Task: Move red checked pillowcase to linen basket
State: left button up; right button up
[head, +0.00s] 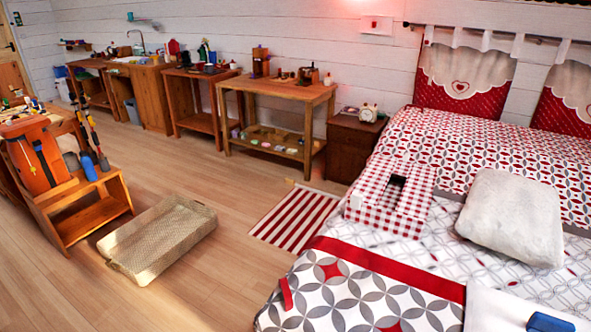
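The red checked pillowcase (366,197) lies on the bed (341,295), near its left side. It is red and white gingham, with a small dark patch or object at its middle that I cannot identify. The linen basket (187,241), a low, beige woven rectangular tray-like basket, stands on the wooden floor to the left of the bed. Its visible inside looks empty. Neither of my grippers is in view.
A white pillow (512,217) lies right of the pillowcase. A red striped rug (296,217) lies between basket and bed. A nightstand (352,146) and wooden tables (283,93) line the wall. A wooden rack (90,205) stands left of the basket. Floor in front is clear.

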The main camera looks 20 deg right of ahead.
aim_at(161, 240)
jog(key=i+j+u, duration=0.25)
jog(key=i+u, duration=0.2)
jog(key=i+j+u, duration=0.15)
jog(key=i+u, duration=0.3)
jog(key=i+z, duration=0.3)
jog(key=i, duration=0.15)
jog(key=i+j+z, duration=0.15)
jog(key=i+z, duration=0.15)
jog(key=i+l+z, duration=0.15)
jog(key=i+z, duration=0.15)
jog(key=z, duration=0.2)
jog(key=i+z, duration=0.3)
jog(key=z, duration=0.2)
jog(key=i+z, duration=0.35)
jog(key=z, duration=0.15)
jog(key=i+j+z, duration=0.25)
jog(key=z, duration=0.2)
jog(key=i+j+z, duration=0.25)
jog(key=z, duration=0.25)
